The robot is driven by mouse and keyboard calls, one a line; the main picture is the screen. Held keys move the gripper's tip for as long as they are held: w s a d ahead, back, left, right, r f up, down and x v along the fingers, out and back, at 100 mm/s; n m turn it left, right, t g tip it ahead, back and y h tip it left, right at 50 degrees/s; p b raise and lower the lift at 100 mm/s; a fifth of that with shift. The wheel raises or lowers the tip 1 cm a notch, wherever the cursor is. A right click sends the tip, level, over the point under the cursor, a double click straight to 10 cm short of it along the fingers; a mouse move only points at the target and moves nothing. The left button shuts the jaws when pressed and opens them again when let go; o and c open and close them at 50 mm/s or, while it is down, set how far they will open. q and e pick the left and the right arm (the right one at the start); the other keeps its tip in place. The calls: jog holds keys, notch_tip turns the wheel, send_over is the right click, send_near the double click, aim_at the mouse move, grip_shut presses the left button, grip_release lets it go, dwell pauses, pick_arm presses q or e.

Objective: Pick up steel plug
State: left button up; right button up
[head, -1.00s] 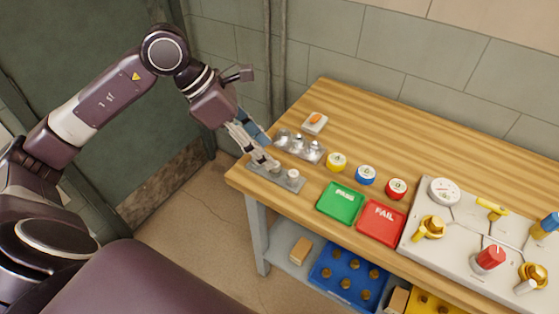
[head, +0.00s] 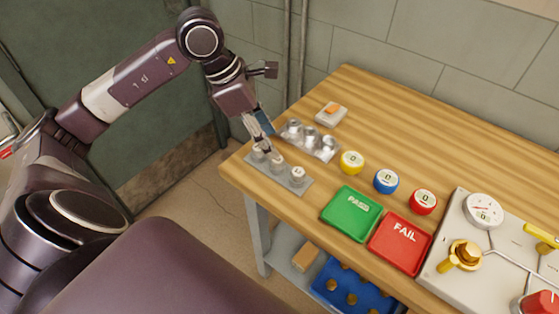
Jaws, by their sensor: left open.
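A grey metal plate (head: 306,188) lies near the table's left front edge and bears a row of small pale metal pieces. One steel plug (head: 297,174) stands clear at its right end, another (head: 277,161) is in the middle, and a third (head: 258,152) is at the left end, partly hidden by my fingers. My left gripper (head: 267,150) points down over the left and middle pieces, open. I cannot tell whether its fingers touch either piece. My right gripper is not in view.
Behind stands a second metal holder (head: 328,155) with larger shiny pieces. Right of it are yellow (head: 351,162), blue (head: 386,181) and red (head: 423,201) round gauges, a green PASS tray (head: 351,222), a red FAIL tray (head: 399,249) and a valve panel (head: 443,262).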

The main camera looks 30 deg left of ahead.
aim_at(277, 159)
pick_arm(q)
jog(key=shift+s+d+f, duration=0.2)
jog(key=shift+d+f, duration=0.1)
jog(key=shift+f, duration=0.4)
jog(key=shift+p+x, duration=0.7)
jog(key=shift+x, duration=1.5)
jog(key=shift+s+a, duration=0.15)
grip_shut()
